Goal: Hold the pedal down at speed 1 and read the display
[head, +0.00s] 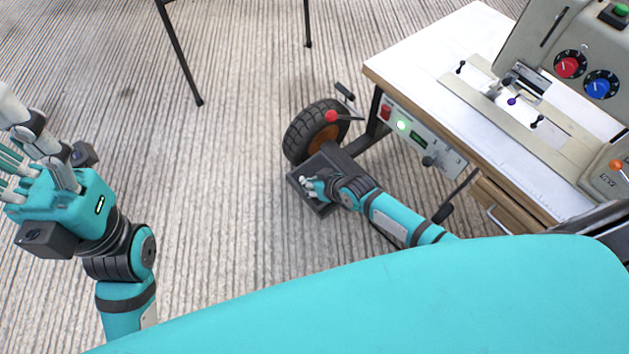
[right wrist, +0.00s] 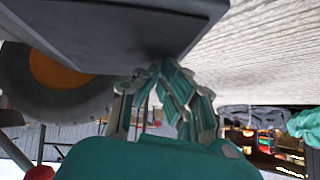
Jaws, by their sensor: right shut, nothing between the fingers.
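The dark pedal (head: 338,160) lies on the floor beside the wheel, left of the sewing table. My right gripper (head: 306,187) is shut and empty, with its fingertips at the pedal's plate. In the right wrist view the fingertips (right wrist: 168,78) meet the dark pedal plate (right wrist: 110,28); how far it is pressed I cannot tell. The small display (head: 418,141) on the table's front panel is lit green, but its figures are too small to read. A dark knob (head: 428,161) sits beside it; its setting is unreadable. My left gripper (head: 12,170) is raised at the left edge, partly cut off.
The table (head: 408,65) carries a sewing machine (head: 545,50) with red and blue dials. A wheel (head: 310,128) and a red-knobbed lever (head: 331,116) stand close to the pedal. Dark legs (head: 180,55) rise at the back. The floor at left centre is clear.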

